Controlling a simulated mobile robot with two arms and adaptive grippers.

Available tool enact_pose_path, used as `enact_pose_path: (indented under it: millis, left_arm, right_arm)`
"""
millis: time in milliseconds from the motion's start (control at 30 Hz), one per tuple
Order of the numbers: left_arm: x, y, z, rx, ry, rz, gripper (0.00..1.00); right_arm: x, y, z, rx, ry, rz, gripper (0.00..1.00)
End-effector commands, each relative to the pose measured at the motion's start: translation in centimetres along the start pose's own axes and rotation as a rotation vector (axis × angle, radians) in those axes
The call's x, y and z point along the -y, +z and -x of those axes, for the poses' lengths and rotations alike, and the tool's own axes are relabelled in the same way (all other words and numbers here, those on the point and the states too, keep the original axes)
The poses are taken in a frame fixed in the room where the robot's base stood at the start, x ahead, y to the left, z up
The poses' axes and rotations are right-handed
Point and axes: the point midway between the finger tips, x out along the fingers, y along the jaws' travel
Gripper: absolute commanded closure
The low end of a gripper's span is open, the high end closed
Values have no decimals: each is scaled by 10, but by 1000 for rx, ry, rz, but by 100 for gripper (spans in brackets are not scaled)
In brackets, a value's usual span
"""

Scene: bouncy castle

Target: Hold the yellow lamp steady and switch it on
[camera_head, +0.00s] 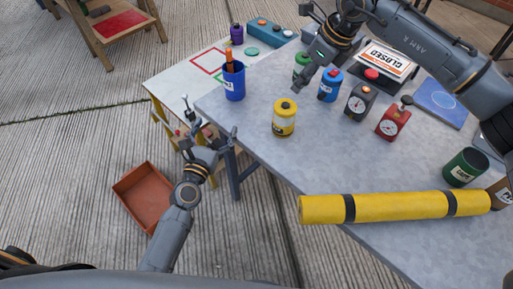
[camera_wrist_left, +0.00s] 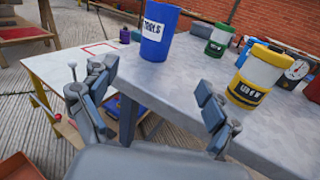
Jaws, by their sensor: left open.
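The yellow lamp (camera_head: 284,123) is a short cylinder with a pale middle band and a dark knob on its yellow top. It stands upright on the grey table near its left edge, and at the right of the left wrist view (camera_wrist_left: 257,75). My left gripper (camera_head: 212,119) is open and empty, left of the lamp and apart from it, by the table's edge. Its spread fingers also show in the left wrist view (camera_wrist_left: 158,76). My right gripper (camera_head: 301,47) is above the far side of the table, beyond the lamp. Its fingers look spread, with nothing between them.
A blue tools cup (camera_head: 234,84) stands left of the lamp. Green (camera_head: 301,63) and blue (camera_head: 330,88) containers and two dial timers (camera_head: 360,103) stand behind and right. A yellow roll (camera_head: 395,207) lies along the front. An orange bin (camera_head: 145,195) is on the floor.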

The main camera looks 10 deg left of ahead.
Motion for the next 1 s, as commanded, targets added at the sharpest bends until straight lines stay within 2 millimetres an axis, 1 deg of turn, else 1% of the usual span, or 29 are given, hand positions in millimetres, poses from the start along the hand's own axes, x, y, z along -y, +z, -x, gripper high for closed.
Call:
enact_pose_path:
  millis: [33, 200, 300, 367, 500, 567, 633, 767, 1000]
  left_arm:
    - [20, 7, 0, 16, -62, 11, 12]
    - [77, 13, 12, 32, -225, 35, 12]
    - [102, 12, 24, 28, -300, 53, 12]
    - [113, 10, 30, 23, -335, 61, 12]
    - [127, 8, 38, 16, -377, 73, 12]
    - [130, 8, 36, 15, -384, 76, 12]
    - [133, 8, 31, 16, -385, 78, 12]
    - [140, 9, 13, 16, -384, 78, 12]
    - [158, 10, -32, 16, -383, 76, 12]
  right_arm:
    - [0, 0, 0, 0, 0, 0, 62]
    - [0, 0, 0, 0, 0, 0, 62]
    - [0, 0, 0, 0, 0, 0, 62]
    - [0, 0, 0, 0, 0, 0, 62]
    - [0, 0, 0, 0, 0, 0, 62]
    - [0, 0, 0, 0, 0, 0, 62]
    - [0, 0, 0, 0, 0, 0, 62]
    - [0, 0, 0, 0, 0, 0, 62]
    - [0, 0, 0, 0, 0, 0, 62]
